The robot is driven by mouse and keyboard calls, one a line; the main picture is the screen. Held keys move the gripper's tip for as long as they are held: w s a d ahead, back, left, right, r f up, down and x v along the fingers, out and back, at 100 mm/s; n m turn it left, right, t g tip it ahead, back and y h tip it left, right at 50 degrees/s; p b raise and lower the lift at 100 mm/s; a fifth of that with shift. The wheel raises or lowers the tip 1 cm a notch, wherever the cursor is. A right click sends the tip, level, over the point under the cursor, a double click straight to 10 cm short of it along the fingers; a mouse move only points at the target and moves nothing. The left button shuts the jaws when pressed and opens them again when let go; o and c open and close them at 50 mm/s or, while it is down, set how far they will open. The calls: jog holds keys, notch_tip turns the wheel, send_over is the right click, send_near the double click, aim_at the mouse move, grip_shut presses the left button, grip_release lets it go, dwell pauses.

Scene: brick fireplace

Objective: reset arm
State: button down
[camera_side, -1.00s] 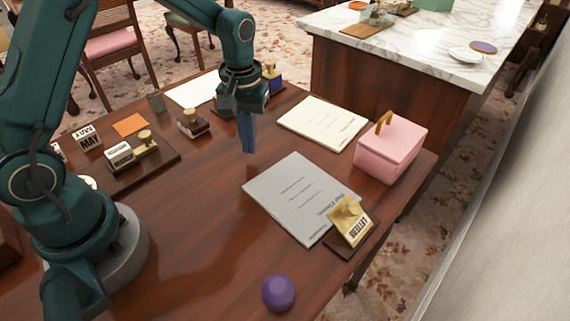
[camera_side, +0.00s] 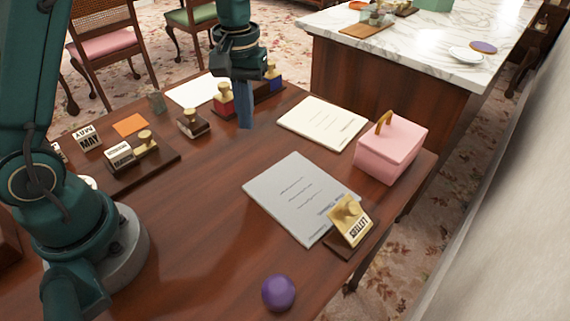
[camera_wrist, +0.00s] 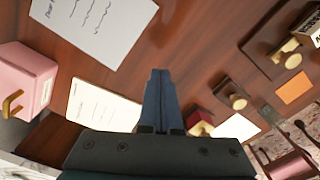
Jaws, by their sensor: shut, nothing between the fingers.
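My gripper (camera_side: 244,122) is shut and empty. In the side view it points down above the brown desk (camera_side: 205,215), in front of the ink bottles at the desk's back edge. In the wrist view the closed blue fingers (camera_wrist: 160,76) point out over the bare wood, with nothing between them. My arm reaches up out of the top of the side view.
A red bottle (camera_side: 223,98) and a blue bottle (camera_side: 272,76) stand close behind my gripper. The desk also holds stamps (camera_side: 192,122), a cream paper (camera_side: 323,123), a grey document (camera_side: 300,195), a pink box (camera_side: 392,150) and a purple ball (camera_side: 278,293). The desk's middle is clear.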

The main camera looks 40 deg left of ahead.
jog(key=s+d+r+m+t, duration=0.1)
jog(key=s+r+t, duration=0.15)
jog(key=r, duration=0.25)
jog(key=s+d+r+t, duration=0.1)
jog(key=s+r, duration=0.2)
jog(key=r, duration=0.2)
jog(key=s+f+m+t, duration=0.2)
jog(key=s+m, duration=0.3)
jog(key=s, duration=0.4)
jog(key=shift+s+d+f, duration=0.3)
jog(key=shift+d+f, duration=0.05)
jog(key=shift+d, duration=0.05)
